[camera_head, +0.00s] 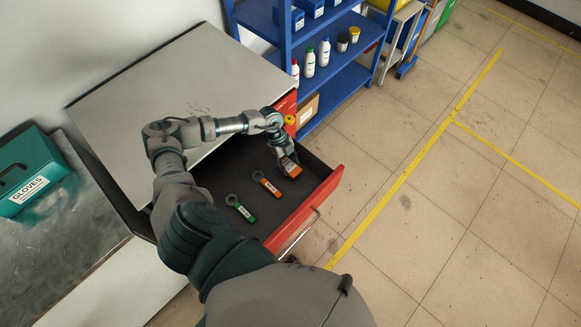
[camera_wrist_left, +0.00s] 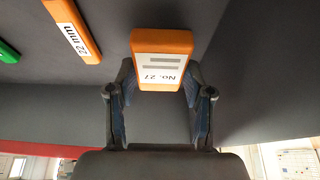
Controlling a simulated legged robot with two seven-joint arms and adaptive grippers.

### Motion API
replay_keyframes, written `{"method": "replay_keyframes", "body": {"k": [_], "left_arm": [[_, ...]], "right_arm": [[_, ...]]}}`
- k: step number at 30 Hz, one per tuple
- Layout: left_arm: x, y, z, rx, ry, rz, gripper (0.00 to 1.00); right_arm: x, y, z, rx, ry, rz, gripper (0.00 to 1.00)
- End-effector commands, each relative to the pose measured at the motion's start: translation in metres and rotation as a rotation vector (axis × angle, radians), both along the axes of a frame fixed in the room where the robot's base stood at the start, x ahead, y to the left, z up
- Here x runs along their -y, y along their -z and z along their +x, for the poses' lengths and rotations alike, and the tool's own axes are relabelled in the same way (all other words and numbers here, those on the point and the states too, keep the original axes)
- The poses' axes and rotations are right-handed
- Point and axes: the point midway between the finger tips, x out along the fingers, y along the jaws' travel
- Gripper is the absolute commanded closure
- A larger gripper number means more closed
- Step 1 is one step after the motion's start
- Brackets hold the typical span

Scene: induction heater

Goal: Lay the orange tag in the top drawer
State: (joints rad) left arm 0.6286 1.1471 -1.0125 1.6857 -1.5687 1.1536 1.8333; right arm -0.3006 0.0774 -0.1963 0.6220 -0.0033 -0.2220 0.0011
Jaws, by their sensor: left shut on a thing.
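The orange tag (camera_wrist_left: 161,60) with a white label reading "No. 27" is held between the fingers of my left gripper (camera_wrist_left: 160,95). In the head view the tag (camera_head: 291,168) shows at the tip of my left gripper (camera_head: 285,158), over the far right part of the open top drawer (camera_head: 280,229). The drawer has a red front and a dark inside. I cannot tell whether the tag touches the drawer floor. My right gripper is not in view.
In the drawer lie an orange-handled wrench (camera_head: 267,184) and a green-handled wrench (camera_head: 241,209), left of the held tag. A blue shelf (camera_head: 343,82) with bottles stands behind the cabinet (camera_head: 180,75). A teal gloves box (camera_head: 30,172) sits at left.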

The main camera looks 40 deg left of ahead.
Motion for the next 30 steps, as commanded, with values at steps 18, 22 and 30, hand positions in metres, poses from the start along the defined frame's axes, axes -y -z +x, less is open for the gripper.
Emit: {"method": "replay_keyframes", "body": {"k": [18,22,30], "left_arm": [[0.006,0.034,0.007,-0.001,0.001,0.007,0.77],[0.002,0.037,0.006,-0.002,0.000,0.003,0.42],[0.001,0.037,0.006,-0.001,-0.001,0.002,0.38]], "right_arm": [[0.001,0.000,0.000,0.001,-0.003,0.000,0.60],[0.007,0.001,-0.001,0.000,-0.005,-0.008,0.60],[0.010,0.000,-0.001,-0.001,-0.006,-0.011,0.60]]}}
